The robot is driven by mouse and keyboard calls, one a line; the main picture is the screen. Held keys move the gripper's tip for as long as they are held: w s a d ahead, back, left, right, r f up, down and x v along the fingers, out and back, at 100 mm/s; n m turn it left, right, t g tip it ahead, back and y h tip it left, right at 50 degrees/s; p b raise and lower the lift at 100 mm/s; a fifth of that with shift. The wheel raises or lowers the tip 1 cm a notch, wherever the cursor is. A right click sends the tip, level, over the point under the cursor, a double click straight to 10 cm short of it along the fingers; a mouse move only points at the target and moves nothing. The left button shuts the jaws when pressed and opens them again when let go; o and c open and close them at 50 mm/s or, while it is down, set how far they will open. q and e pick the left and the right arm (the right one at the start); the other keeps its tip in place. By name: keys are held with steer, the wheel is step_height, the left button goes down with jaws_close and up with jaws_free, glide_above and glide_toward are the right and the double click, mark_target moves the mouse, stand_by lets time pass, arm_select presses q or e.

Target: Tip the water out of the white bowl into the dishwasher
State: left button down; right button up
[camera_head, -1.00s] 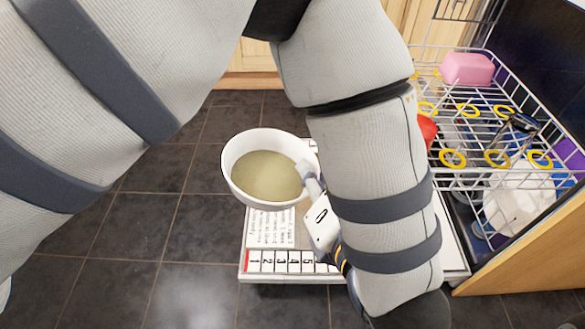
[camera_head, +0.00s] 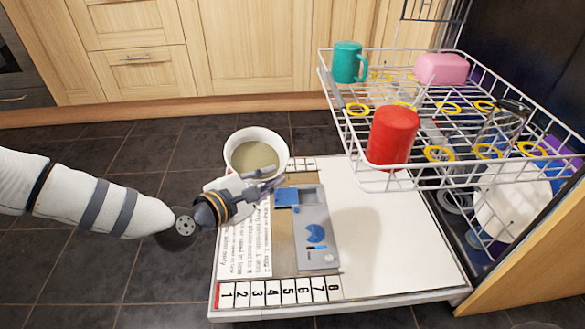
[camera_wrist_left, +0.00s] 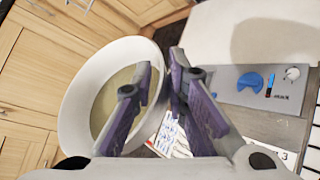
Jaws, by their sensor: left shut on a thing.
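The white bowl (camera_head: 238,139) holds murky yellowish water (camera_head: 254,157). It looks close to upright, by the far left corner of the open dishwasher door (camera_head: 385,235). My left gripper (camera_head: 272,180) comes in from the left and is shut on the near side of the bowl. In the left wrist view, the bowl (camera_wrist_left: 72,112) fills the left part, with its rim between the fingers of the gripper (camera_wrist_left: 155,85). Water shows inside it. My right gripper is in no view now.
The pulled-out upper rack (camera_head: 345,122) overhangs the door, bearing a red cup (camera_head: 393,137), a teal mug (camera_head: 347,62) and a pink block (camera_head: 441,69). The door carries a grey dispenser panel (camera_head: 318,225). Wooden cabinets (camera_head: 230,45) stand behind; dark tiled floor lies left.

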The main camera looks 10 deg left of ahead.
arm_select(q)
steer(key=shift+s+a+f, duration=0.15)
steer(key=shift+a+f, duration=0.35)
steer(key=shift+f, duration=0.1)
step_height(320, 180, down, 6)
steer(key=m+t+b, duration=0.1)
steer(key=m+b, duration=0.2)
steer(key=b, duration=0.1)
steer(key=shift+w+a+f, duration=0.25)
steer(key=shift+w+a, duration=0.05)
steer(key=shift+w, duration=0.05)
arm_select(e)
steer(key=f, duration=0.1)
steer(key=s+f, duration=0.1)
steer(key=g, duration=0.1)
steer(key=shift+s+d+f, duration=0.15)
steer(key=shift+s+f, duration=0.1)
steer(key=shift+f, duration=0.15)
arm_select(q)
steer(key=shift+s+r, duration=0.1)
steer(key=shift+a+f+m+t+b, duration=0.1)
steer(key=shift+f+m+t+b, duration=0.15)
steer(key=shift+m+t, duration=0.2)
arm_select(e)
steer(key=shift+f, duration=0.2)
